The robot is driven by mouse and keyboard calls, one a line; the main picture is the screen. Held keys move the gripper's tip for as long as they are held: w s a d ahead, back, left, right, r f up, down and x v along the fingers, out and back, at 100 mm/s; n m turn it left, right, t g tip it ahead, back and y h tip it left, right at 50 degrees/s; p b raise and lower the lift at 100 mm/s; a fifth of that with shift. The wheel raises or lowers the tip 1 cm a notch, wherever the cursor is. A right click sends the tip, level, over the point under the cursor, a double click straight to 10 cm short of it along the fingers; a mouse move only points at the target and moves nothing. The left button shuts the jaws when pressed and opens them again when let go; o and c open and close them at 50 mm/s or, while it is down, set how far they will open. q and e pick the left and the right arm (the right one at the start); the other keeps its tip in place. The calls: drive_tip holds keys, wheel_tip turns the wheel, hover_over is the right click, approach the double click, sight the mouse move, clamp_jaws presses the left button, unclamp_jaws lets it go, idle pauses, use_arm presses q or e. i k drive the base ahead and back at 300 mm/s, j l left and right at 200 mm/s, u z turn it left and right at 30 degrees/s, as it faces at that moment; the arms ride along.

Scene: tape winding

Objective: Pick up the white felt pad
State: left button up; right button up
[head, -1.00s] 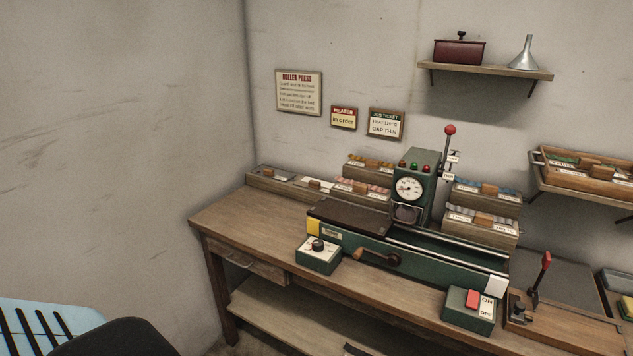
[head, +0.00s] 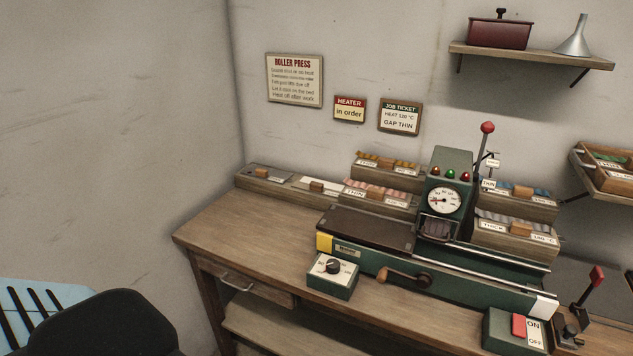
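No white felt pad can be made out for certain in the head view. A low wooden tray (head: 243,183) stands at the back left of the bench. It holds flat grey and whitish pieces with small wooden blocks on them; the pale piece (head: 330,190) in its right part is too small to identify. Neither of my grippers is in view.
The wooden bench (head: 225,228) has clear top at its left end. A green roller press (head: 445,165) with a crank stands right of it, among card boxes (head: 375,195). A dial box (head: 333,280) and an ON/OFF switch box (head: 505,330) sit in front.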

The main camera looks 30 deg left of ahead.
sight(316, 186)
drive_tip(key=i+j, duration=0.15)
drive_tip(key=j, duration=0.3)
drive_tip(key=i+j+z, duration=0.1)
drive_tip(key=j, duration=0.35)
drive_tip(key=i+j, duration=0.1)
drive_tip(key=j, duration=0.35)
drive_tip(key=i+z, duration=0.05)
